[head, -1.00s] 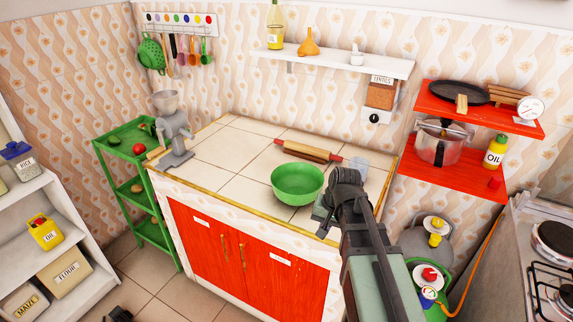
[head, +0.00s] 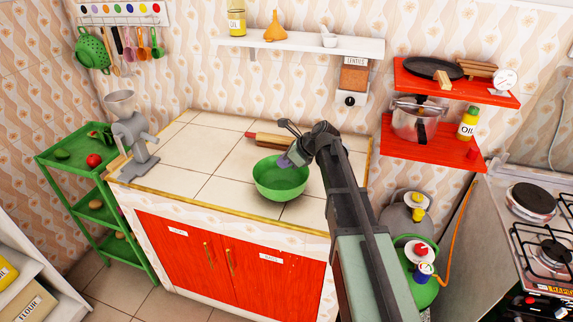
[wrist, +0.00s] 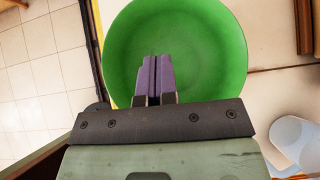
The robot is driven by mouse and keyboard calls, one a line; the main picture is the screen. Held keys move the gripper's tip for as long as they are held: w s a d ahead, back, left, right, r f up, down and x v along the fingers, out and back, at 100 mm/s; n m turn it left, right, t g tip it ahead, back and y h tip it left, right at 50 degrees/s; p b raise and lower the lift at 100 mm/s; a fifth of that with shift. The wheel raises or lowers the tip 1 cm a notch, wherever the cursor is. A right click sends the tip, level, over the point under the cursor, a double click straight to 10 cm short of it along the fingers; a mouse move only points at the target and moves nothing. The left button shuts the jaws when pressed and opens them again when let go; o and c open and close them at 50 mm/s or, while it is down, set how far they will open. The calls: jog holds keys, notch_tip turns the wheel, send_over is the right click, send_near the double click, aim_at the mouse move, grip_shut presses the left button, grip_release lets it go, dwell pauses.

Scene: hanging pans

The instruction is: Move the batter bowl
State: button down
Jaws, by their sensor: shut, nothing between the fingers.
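The batter bowl (head: 281,186) is a round green bowl standing upright on the tiled counter, near its front edge. My gripper (head: 288,161) is over the bowl's right part in the head view, with its purple fingers pointing down toward it. In the wrist view the closed fingers (wrist: 153,75) overlap the inside of the bowl (wrist: 205,45), which looks empty. The fingers are together with nothing between them. I cannot tell whether they touch the bowl.
A rolling pin (head: 262,141) lies behind the bowl. A metal grinder (head: 130,135) stands at the counter's left end. A clear cup (wrist: 297,140) is right of my gripper in the wrist view. The counter's left middle (head: 200,149) is free.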

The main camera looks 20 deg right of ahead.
aim_at(256, 170)
jog(key=b+x, duration=0.3)
jog(key=x, duration=0.3)
jog(key=shift+f+b, duration=0.3)
jog(key=shift+b, duration=0.05)
jog(key=shift+w+a+r+p, duration=0.25)
jog(key=shift+w+a+p, duration=0.1)
jog(key=shift+a, duration=0.2)
jog(key=shift+w+a+r+p, duration=0.25)
jog(key=shift+w+a, duration=0.1)
jog(key=shift+a, duration=0.2)
jog(key=shift+w+a, duration=0.25)
jog(key=shift+a, duration=0.2)
